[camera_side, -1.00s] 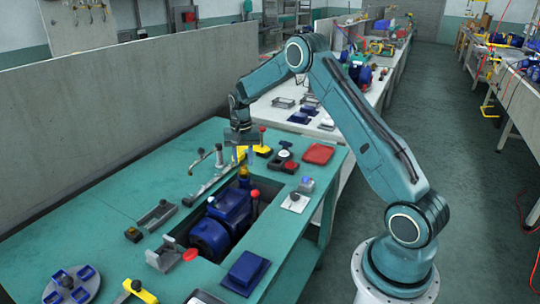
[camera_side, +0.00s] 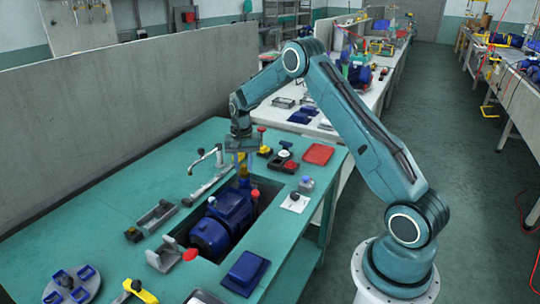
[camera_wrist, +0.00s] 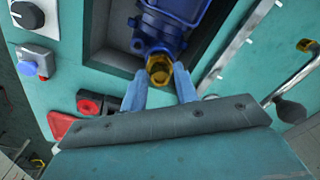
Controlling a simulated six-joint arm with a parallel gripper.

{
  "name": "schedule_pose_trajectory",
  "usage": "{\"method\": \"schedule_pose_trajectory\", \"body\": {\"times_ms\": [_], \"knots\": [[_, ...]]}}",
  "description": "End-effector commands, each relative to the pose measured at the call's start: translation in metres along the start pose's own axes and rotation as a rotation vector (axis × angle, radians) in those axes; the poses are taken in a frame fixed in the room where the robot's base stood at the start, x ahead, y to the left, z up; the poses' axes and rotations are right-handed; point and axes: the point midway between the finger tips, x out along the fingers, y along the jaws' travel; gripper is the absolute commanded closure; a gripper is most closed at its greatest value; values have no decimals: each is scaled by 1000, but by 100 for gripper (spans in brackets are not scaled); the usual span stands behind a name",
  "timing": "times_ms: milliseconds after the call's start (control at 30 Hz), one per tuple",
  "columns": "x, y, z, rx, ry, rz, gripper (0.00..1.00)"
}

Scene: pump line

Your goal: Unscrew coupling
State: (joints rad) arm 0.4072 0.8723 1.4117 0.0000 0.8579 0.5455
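The brass-coloured coupling (camera_wrist: 160,69) sits at the end of the blue pump (camera_wrist: 172,22) in the wrist view. My gripper (camera_wrist: 161,72) has its two blue fingers apart, one on each side of the coupling. Narrow gaps seem to show between fingers and coupling, but contact is hard to judge. In the side view my gripper (camera_side: 243,172) points down at the far end of the pump (camera_side: 222,220), which lies in a recess of the teal bench. The coupling is hard to make out there.
A metal rail with a clamp lever (camera_side: 207,182) runs left of the recess. A red tray (camera_side: 318,153) and switch boxes (camera_side: 283,160) are behind.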

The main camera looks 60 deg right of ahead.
Motion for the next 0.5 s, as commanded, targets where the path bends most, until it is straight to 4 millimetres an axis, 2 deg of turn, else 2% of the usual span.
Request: {"method": "schedule_pose_trajectory", "body": {"times_ms": [33, 100, 133, 500], "knots": [[0, 0, 0, 0, 0, 0, 81], [0, 0, 0, 0, 0, 0, 95], [0, 0, 0, 0, 0, 0, 96], [0, 0, 0, -41, 1, 0, 96]]}}
